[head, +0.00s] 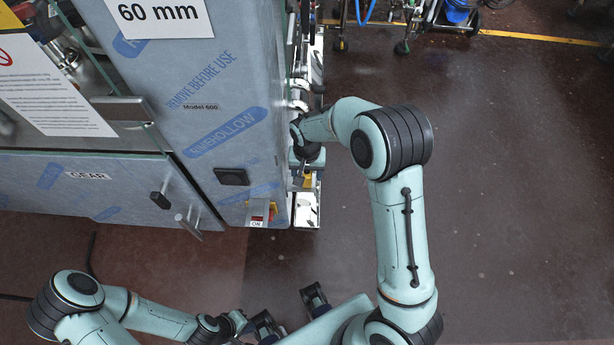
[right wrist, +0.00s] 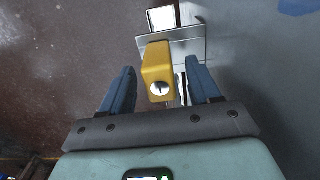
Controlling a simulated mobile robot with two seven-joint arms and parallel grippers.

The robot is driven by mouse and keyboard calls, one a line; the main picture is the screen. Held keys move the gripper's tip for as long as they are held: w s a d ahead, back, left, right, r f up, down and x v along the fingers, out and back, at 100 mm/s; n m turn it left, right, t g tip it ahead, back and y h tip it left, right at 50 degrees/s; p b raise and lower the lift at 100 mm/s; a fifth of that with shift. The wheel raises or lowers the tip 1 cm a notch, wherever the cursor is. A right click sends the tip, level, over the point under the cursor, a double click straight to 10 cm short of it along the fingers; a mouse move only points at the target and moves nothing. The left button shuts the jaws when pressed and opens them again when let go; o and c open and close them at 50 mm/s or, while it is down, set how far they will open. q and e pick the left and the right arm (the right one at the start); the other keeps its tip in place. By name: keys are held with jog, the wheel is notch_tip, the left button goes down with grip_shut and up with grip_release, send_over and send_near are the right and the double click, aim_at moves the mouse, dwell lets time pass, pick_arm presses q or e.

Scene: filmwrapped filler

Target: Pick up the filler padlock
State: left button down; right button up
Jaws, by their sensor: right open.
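The filler padlock (right wrist: 157,62) is a yellow block with a round silver keyhole face, in the upper middle of the right wrist view. It is by a metal bracket (right wrist: 188,47). My right gripper (right wrist: 160,70) is open, its two blue fingers on either side of the padlock with a gap visible on each side. In the head view a small patch of the yellow padlock (head: 308,181) shows below my right gripper (head: 305,165), at the machine's right side. My left gripper (head: 258,327) is low in the head view, far from the padlock; its finger opening is unclear.
The blue film-wrapped machine (head: 225,110) fills the upper left, with a black handle (head: 231,177) and a red-yellow switch (head: 262,212) on it. Wheeled equipment (head: 440,18) stands at the top. The dark floor (head: 520,190) to the right is clear.

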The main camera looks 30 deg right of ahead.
jog(key=c, duration=1.1)
jog(key=shift+c, duration=0.2)
jog(key=shift+r, duration=0.2)
